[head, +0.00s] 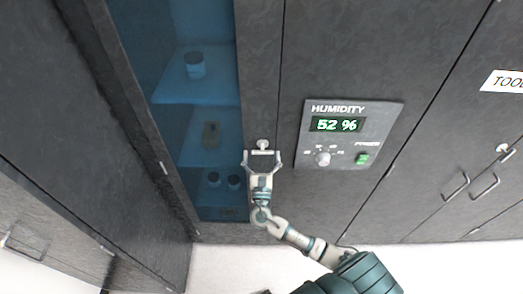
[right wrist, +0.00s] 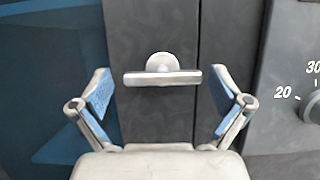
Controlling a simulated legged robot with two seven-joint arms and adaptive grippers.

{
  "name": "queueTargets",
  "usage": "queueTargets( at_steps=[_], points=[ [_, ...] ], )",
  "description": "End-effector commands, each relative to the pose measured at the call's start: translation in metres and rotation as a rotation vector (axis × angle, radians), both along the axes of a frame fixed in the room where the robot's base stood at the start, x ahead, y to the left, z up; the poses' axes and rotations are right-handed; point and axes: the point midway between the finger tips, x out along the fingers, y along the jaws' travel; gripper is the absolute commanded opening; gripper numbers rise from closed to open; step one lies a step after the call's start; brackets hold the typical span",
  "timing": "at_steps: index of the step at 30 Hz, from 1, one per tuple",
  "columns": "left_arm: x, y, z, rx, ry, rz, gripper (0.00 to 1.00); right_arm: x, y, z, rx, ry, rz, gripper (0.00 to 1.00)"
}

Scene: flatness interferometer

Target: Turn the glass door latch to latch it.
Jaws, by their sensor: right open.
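The latch (right wrist: 162,76) is a silver lever on a round base, mounted on the dark frame of the glass door (head: 205,75). Its lever lies horizontal in the right wrist view. In the head view the latch (head: 263,145) sits at the right edge of the glass door. My right gripper (head: 262,158) is open in front of the latch, and in the right wrist view its two blue-padded fingers (right wrist: 162,97) stand left and right of the lever, apart from it. My left gripper is not in view.
A humidity panel (head: 349,108) reading 52 % with a knob (head: 322,159) and a green power switch (head: 362,158) is right of the latch. Jars (head: 195,66) stand on shelves behind the glass. Cabinet doors with handles (head: 456,186) are at far right.

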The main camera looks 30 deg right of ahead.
Motion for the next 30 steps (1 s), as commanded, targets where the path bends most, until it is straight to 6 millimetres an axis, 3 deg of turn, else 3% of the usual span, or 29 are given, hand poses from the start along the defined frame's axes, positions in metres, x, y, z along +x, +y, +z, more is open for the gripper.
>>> queueTargets(
  at_steps=[11, 15, 18, 30],
  points=[
    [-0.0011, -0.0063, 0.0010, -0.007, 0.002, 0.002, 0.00, 0.0046, -0.0009, 0.0019, -0.001, 0.001, 0.001, 0.97],
    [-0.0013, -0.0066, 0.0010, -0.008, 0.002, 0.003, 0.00, 0.0046, 0.0001, 0.0022, -0.001, 0.001, 0.001, 0.62],
    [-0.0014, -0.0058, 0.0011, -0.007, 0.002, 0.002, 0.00, 0.0046, -0.0003, 0.0021, -0.001, 0.001, 0.001, 0.43],
    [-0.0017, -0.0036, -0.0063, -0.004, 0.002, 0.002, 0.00, 0.0048, -0.0007, 0.0009, 0.055, -0.034, 0.003, 0.43]
  ],
)
